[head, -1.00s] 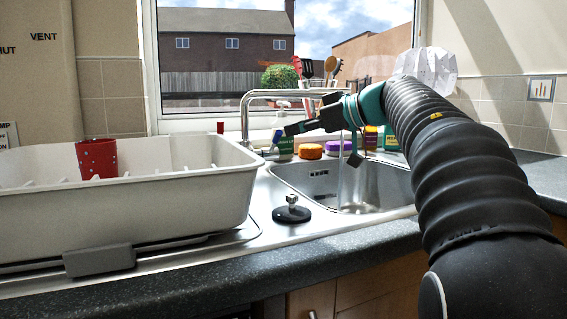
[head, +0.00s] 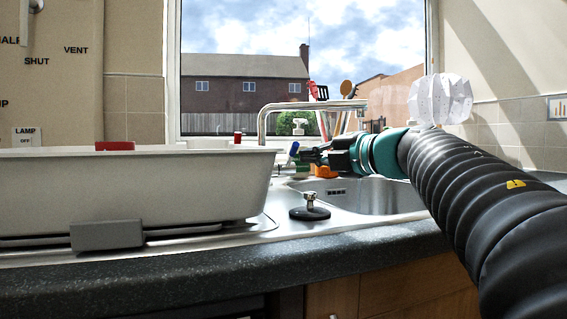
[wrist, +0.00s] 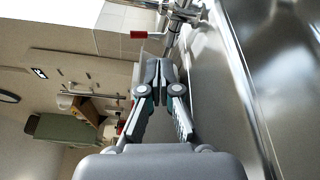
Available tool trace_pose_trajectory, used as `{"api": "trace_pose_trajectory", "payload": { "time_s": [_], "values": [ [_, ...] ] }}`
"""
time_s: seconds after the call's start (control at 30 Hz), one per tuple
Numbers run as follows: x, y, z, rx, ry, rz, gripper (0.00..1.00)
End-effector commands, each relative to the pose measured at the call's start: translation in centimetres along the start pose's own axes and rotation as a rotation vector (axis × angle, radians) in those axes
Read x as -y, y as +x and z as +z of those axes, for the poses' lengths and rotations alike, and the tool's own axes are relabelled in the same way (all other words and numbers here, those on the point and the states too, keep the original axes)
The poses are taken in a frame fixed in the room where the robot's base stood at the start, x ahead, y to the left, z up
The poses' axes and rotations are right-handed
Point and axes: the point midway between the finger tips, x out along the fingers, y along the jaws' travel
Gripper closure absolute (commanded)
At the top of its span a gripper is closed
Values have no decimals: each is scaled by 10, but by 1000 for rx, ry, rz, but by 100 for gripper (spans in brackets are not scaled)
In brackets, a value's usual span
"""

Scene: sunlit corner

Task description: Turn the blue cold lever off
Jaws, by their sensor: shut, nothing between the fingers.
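The chrome tap (head: 262,125) stands behind the sink, its spout reaching right. A small blue lever (head: 294,148) shows at the right of the tap's base, just beside my fingertips. My gripper (head: 300,156) is shut and empty, pointing left at the tap. I cannot tell whether it touches the blue lever. The red lever (head: 238,137) stands left of the tap. In the wrist view my shut fingertips (wrist: 160,68) lie below the tap body (wrist: 180,14), and the red lever (wrist: 139,34) shows beyond them. The blue lever cannot be made out there.
A black round base with a metal knob (head: 309,212) stands before the sink basin (head: 370,196). An orange item (head: 326,171) and utensils (head: 345,90) are behind my gripper.

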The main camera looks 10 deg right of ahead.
Motion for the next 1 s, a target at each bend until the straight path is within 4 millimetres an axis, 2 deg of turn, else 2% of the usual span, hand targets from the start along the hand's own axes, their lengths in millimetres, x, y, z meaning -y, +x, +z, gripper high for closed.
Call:
{"api": "trace_pose_trajectory", "payload": {
  "time_s": [0.6,0.8,1.0],
  "values": [
    [20,-4,34,176,-1173,-101,100],
    [19,-5,39,185,-1404,-138,100],
    [20,2,40,180,-1458,-143,100]
  ]
}}
